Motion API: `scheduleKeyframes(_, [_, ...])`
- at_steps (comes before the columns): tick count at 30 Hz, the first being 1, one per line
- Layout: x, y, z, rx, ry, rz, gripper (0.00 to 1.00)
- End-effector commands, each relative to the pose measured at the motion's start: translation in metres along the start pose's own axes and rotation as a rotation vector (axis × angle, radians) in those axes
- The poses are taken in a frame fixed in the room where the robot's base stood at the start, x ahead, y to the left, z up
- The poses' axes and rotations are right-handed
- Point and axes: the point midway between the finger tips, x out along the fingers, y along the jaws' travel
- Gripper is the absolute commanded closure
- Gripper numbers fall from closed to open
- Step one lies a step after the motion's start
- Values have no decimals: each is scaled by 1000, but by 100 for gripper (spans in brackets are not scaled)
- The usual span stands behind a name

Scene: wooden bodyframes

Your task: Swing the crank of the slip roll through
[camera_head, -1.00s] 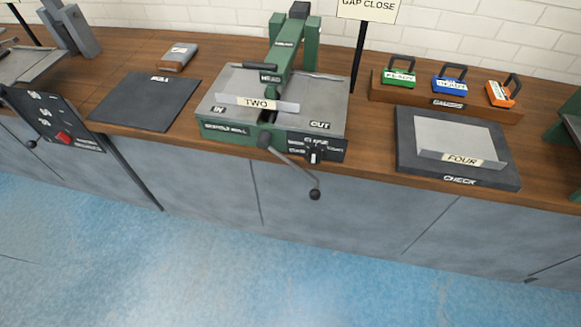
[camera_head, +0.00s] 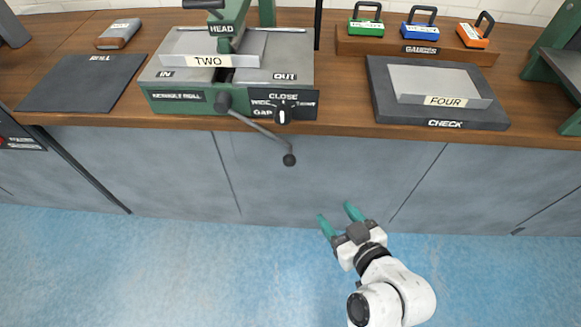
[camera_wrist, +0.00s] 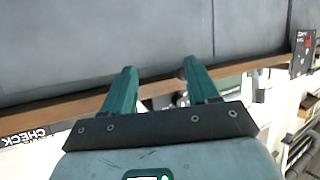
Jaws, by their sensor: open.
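The green slip roll (camera_head: 180,106) stands on the wooden bench, with a metal sheet labelled TWO (camera_head: 208,62) lying on its bed under the HEAD. Its crank (camera_head: 262,130) slants down to the right from a hub on the front face and ends in a dark ball knob (camera_head: 289,160) in front of the cabinets. A gap selector (camera_head: 283,114) sits right of the hub. My gripper (camera_head: 335,214) is open and empty, in front of the cabinets, below and right of the knob and apart from it. Its teal fingers (camera_wrist: 162,92) also show in the wrist view.
A CHECK plate (camera_head: 440,113) bears a sheet labelled FOUR (camera_head: 440,84). A gauge rack (camera_head: 415,47) holds green, blue and orange gauges behind it. A dark ROLL mat (camera_head: 83,82) lies at left. The blue floor (camera_head: 180,265) before the cabinets is clear.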

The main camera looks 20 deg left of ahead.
Motion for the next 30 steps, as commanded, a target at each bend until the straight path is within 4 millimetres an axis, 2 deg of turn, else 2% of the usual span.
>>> scheduleKeyframes(1, [23, -10, -4, -35, 89, -9, 41])
scheduleKeyframes(3, [40, -20, -20, -70, 196, -5, 41])
scheduleKeyframes(6, [55, -30, -37, -102, 305, 8, 41])
scheduleKeyframes(9, [62, -36, -47, -117, 365, 21, 41])
scheduleKeyframes(17, [79, -37, -62, -123, 390, 29, 41])
scheduleKeyframes(30, [141, -37, -88, -123, 387, 27, 41])
